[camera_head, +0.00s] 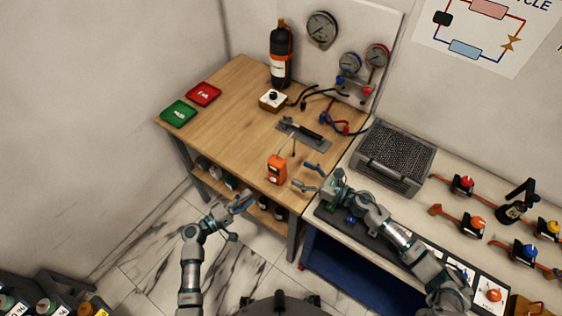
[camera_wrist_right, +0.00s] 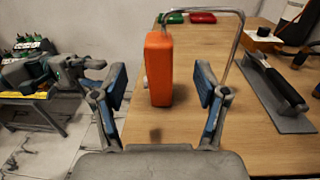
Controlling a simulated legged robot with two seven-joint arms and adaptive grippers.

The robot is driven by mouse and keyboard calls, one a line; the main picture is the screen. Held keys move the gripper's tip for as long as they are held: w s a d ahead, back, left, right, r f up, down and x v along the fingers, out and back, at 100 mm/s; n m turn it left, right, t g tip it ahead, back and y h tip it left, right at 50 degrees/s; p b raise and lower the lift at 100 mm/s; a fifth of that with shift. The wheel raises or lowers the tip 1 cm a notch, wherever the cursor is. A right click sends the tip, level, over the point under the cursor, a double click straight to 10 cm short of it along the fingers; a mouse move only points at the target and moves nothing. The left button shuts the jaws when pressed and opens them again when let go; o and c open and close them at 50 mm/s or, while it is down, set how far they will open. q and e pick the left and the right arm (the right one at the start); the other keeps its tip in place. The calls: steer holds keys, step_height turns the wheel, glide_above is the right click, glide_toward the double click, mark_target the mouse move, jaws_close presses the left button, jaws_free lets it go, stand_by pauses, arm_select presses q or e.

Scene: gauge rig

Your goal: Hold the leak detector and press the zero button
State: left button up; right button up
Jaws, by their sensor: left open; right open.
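The leak detector is an orange handheld box (camera_head: 277,169) with a thin bent metal probe, standing upright near the front right of the wooden table. In the right wrist view the orange leak detector (camera_wrist_right: 158,70) stands ahead, between the line of the two fingers and beyond their tips. My right gripper (camera_head: 308,178) is open, just right of the detector and apart from it. It also shows in the right wrist view (camera_wrist_right: 162,92). My left gripper (camera_head: 236,206) is open and empty, in front of the table's front edge.
A small box with a black knob (camera_head: 272,100), a black cylinder (camera_head: 281,55), and green (camera_head: 178,113) and red (camera_head: 204,94) trays sit further back. The table's left middle is clear.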

mark_target(284, 165)
steer(key=x, duration=1)
steer(key=shift+a, duration=0.15)
steer(key=shift+s, duration=0.1)
arm_select(q)
steer(key=shift+c, duration=0.3)
arm_select(e)
jaws_close()
arm_select(q)
jaws_close()
stand_by(0.4)
